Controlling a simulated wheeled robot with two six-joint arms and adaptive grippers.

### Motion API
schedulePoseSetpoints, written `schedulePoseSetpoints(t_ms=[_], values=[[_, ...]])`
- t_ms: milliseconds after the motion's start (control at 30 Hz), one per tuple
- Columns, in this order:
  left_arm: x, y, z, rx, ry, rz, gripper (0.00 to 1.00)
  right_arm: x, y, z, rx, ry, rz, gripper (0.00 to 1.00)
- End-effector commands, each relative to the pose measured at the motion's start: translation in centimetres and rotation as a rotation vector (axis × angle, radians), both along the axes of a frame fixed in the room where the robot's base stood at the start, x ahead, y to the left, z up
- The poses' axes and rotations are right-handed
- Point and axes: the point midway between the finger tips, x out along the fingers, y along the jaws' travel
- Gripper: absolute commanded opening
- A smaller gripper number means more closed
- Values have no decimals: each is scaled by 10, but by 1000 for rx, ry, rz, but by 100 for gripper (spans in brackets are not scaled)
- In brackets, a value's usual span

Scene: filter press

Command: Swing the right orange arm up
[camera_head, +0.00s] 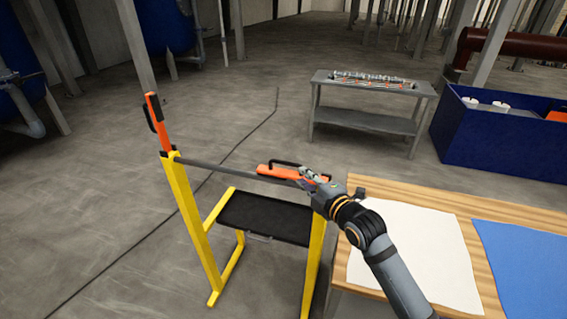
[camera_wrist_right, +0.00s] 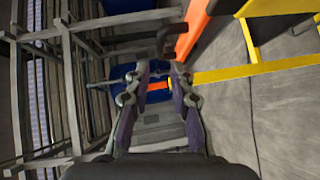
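The right orange arm (camera_head: 284,173) lies flat, about level along the grey crossbar (camera_head: 220,168), with a black handle (camera_head: 285,163) on top. The left orange arm (camera_head: 154,122) stands upright on the yellow frame's left post (camera_head: 192,215). My right gripper (camera_head: 308,178) is at the right end of the right orange arm. In the right wrist view its fingers (camera_wrist_right: 161,72) are apart, with nothing visibly held. There the right orange arm (camera_wrist_right: 196,26) shows close by at upper right, beside the fingers; contact cannot be told. My left gripper is out of view.
A black tray (camera_head: 265,217) sits low inside the yellow frame. A wooden table (camera_head: 430,198) with white and blue sheets stands close at right. A grey bench (camera_head: 365,120) and a blue bin (camera_head: 500,145) stand behind. Floor left of the frame is clear.

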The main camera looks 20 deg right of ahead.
Motion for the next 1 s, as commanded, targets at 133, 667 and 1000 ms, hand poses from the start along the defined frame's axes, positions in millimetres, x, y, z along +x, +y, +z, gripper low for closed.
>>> schedulePoseSetpoints(t_ms=[133, 667, 1000], values=[[0, 1, 3, 1, 0, 0, 0, 7, 0, 0, 5, 0, -3, 22], [0, 2, 32, 2, 0, -1, 0, 97, 19, -14, 5, 3, -3, 22], [0, 2, 32, 2, 0, -1, 0, 102, 20, -18, 3, 4, -2, 22]])
